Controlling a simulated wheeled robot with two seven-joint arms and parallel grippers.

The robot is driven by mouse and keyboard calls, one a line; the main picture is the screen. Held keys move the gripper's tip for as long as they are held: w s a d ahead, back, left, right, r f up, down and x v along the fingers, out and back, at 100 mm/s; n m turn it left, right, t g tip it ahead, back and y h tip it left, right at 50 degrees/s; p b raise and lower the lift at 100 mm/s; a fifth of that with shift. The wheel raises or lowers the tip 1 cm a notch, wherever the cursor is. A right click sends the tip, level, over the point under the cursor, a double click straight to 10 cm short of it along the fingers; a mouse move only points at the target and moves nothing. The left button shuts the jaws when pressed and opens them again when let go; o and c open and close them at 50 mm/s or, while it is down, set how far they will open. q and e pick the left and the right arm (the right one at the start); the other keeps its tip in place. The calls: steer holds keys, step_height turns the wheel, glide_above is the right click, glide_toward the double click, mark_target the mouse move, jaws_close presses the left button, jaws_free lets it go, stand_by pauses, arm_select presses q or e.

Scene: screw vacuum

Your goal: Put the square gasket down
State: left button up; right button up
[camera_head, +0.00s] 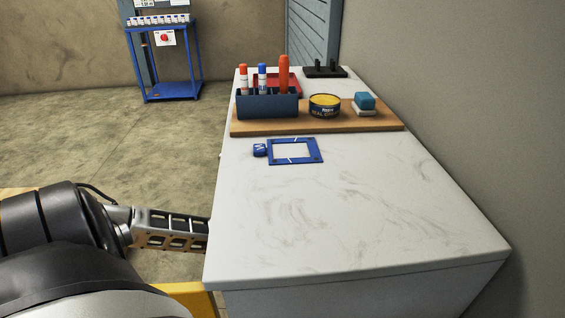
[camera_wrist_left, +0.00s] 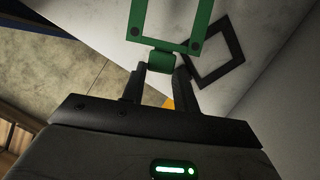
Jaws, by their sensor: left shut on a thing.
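A green square gasket (camera_wrist_left: 200,30), an open frame with a small tab, shows at the top of the left wrist view, partly cut off. My left gripper (camera_wrist_left: 162,70) is shut on its tab and holds the frame out beyond the fingertips. A dark frame shape, which looks like its shadow, lies on the pale surface beside it. In the head view my left arm reaches the worktop's left edge; the fingertips and the green gasket are not visible there. My right gripper is in neither view.
A blue square frame with a tab (camera_head: 316,158) lies on the pale worktop (camera_head: 340,225). Behind it, a wooden board (camera_head: 375,122) carries a blue holder (camera_head: 267,106) with several sticks, a round tin (camera_head: 324,106) and a blue-and-white block (camera_head: 365,102). The front worktop is clear.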

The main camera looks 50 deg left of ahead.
arm_select(q)
step_height(320, 180, down, 6)
steer(key=shift+r+b, duration=0.15)
steer(key=shift+b, duration=0.6)
steer(key=shift+f, duration=0.25)
steer(key=shift+c, duration=0.3)
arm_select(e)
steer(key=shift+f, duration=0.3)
arm_select(q)
steer(key=o, duration=0.7)
steer(key=shift+o, duration=0.2)
steer(key=shift+r, duration=0.1)
steer(key=p+v, duration=0.4)
steer(key=v, duration=0.8)
steer(key=shift+p, duration=0.35)
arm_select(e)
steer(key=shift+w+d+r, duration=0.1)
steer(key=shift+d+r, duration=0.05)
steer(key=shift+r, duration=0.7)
